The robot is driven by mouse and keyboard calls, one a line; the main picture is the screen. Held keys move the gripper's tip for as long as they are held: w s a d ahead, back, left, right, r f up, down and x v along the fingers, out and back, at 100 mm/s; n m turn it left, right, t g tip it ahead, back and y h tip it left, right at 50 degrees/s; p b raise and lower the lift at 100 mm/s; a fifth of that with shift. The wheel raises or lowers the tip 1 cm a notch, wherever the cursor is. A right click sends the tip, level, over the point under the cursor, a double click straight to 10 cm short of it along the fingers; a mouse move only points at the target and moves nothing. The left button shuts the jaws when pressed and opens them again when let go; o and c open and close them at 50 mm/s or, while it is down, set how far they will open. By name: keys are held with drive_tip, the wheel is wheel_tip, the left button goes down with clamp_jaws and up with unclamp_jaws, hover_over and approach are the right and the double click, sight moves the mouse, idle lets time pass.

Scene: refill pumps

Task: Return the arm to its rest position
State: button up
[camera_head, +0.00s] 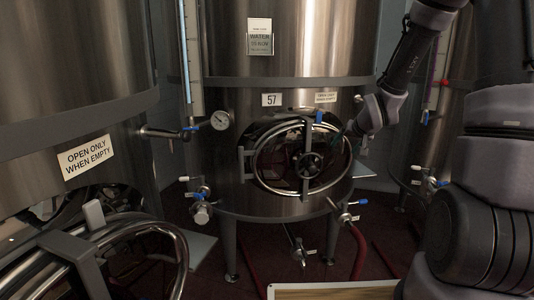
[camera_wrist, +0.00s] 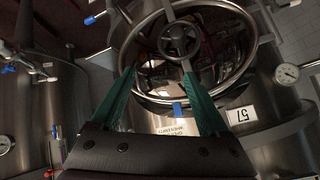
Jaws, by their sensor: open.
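My gripper shows in the wrist view (camera_wrist: 158,72) with its two green fingers spread apart and nothing between them. The fingers point toward the round manhole door (camera_wrist: 146,98) of a steel tank and its dark handwheel (camera_wrist: 179,40). In the head view, my arm reaches in from the upper right, and the gripper (camera_head: 346,131) is at the upper right of the door's rim (camera_head: 262,181). The handwheel (camera_head: 310,166) is at the middle of that door. I cannot tell whether the fingertips touch the door. The fingers are small and dark in the head view.
Tank 57 (camera_head: 290,97) stands in the middle, with blue-handled valves (camera_head: 202,190) and a gauge (camera_head: 220,120). Another steel tank (camera_head: 75,55) is close at left, its open hatch ring (camera_head: 183,262) in front.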

drive_tip(key=s+r+g+h, duration=0.1)
drive_tip(key=s+r+h, duration=0.1)
drive_tip(key=s+r, duration=1.1)
drive_tip(key=s+r+y, duration=0.1)
drive_tip(key=s+r, duration=0.1)
drive_tip(key=s, duration=0.3)
drive_tip(key=s+a+r+g+y, duration=0.1)
drive_tip(key=s+r, duration=0.1)
drive_tip(key=s, duration=0.3)
drive_tip(key=s+r+m, duration=0.1)
drive_tip(key=s+r, duration=0.1)
drive_tip(key=s, duration=0.4)
drive_tip(key=shift+a+r+g+y, duration=0.3)
drive_tip(key=shift+a+r+y, duration=0.05)
drive_tip(key=shift+y, duration=0.05)
